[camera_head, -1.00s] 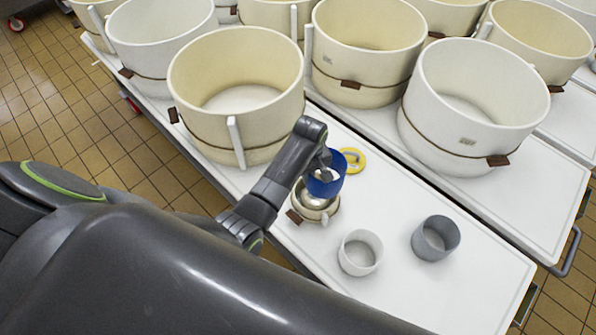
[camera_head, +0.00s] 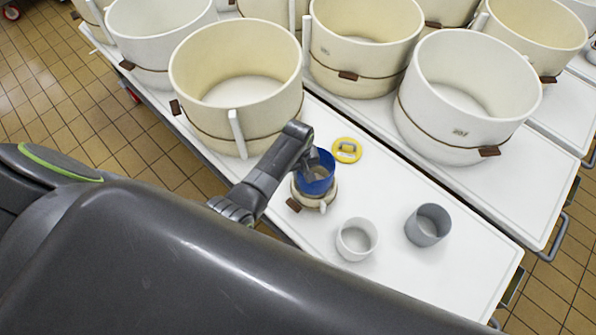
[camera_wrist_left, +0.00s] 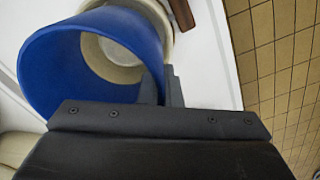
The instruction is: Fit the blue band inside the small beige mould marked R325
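The blue band (camera_head: 316,183) is an open ring over the small beige mould (camera_head: 308,204) near the left edge of the white table. My left gripper (camera_head: 311,168) is shut on the band's wall. In the left wrist view the gripper (camera_wrist_left: 160,88) has one finger inside the band (camera_wrist_left: 42,65) and one outside. The beige mould (camera_wrist_left: 160,18) shows behind and through the band there. The band looks slightly off-centre to the mould in that view. I cannot tell whether its lower edge is inside the mould's rim. The R325 mark is not readable. My right gripper is not in view.
A white cup (camera_head: 342,243) and a grey cup (camera_head: 424,236) stand on the white table (camera_head: 410,290). A yellow ring (camera_head: 356,157) lies behind the band. Large cream moulds (camera_head: 240,120) stand behind, close to my left arm. The front right of the table is clear.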

